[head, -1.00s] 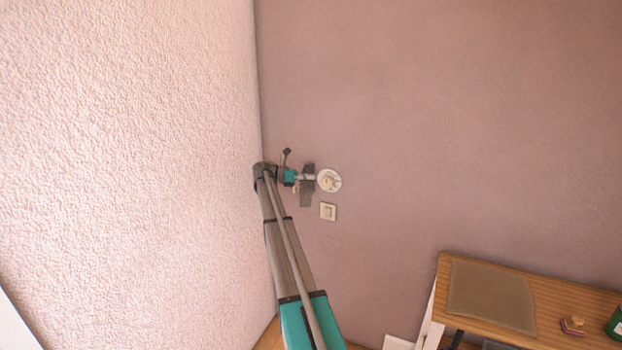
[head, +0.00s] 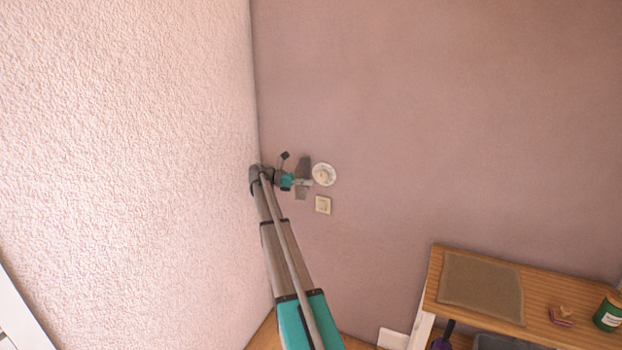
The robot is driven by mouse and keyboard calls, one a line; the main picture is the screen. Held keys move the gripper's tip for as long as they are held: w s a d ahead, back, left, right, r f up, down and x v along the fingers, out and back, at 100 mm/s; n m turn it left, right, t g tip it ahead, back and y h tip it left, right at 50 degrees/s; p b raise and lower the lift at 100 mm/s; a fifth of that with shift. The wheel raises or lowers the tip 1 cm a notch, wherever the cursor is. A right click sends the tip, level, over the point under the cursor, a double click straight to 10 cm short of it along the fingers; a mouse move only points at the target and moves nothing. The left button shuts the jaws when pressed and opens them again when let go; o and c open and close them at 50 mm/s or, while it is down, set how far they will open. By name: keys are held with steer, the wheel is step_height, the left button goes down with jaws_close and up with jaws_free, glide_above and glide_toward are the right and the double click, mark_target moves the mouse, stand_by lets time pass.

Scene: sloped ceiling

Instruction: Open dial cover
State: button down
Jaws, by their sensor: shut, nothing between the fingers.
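A round white dial (head: 324,174) is mounted on the mauve wall, with a small beige piece at its middle. Whether this piece is the cover, and whether it is open, is too small to tell. My gripper (head: 309,182) is at the end of my arm, just left of the dial. It is shut and empty. Its tips are close to the dial's left edge; I cannot tell whether they touch it.
A square light switch (head: 323,205) is on the wall just below the dial. A textured pale wall (head: 130,150) stands close on my arm's left. A wooden desk (head: 432,295) with a brown mat (head: 481,286), a small pink item (head: 562,316) and a green jar (head: 608,313) is at lower right.

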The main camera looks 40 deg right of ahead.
steer(key=s+a+f+m+t+y+b, duration=0.2)
steer(key=s+a+f+t, duration=0.15)
steer(key=a+f, duration=0.4)
steer(key=s+a+f+m+t+y+b, duration=0.1)
steer(key=s+a+f+t+b, duration=0.3)
steer(key=a, duration=0.7)
steer(key=s+a+f+m+t+y, duration=0.2)
steer(key=s+a+f, duration=0.4)
steer(key=a, duration=0.4)
steer(key=s+a+f+m+t+y+b, duration=0.1)
steer(key=s+a+f+m+y, duration=0.2)
steer(key=s+a, duration=0.3)
steer(key=s+a+f+m+t+y+b, duration=0.2)
steer(key=s+a+f, duration=0.3)
steer(key=a, duration=1.1)
steer(key=shift+s+f+m+y, duration=0.4)
steer(key=shift+f+y, duration=0.05)
steer(key=shift+y, duration=0.35)
steer(key=shift+s, duration=0.15)
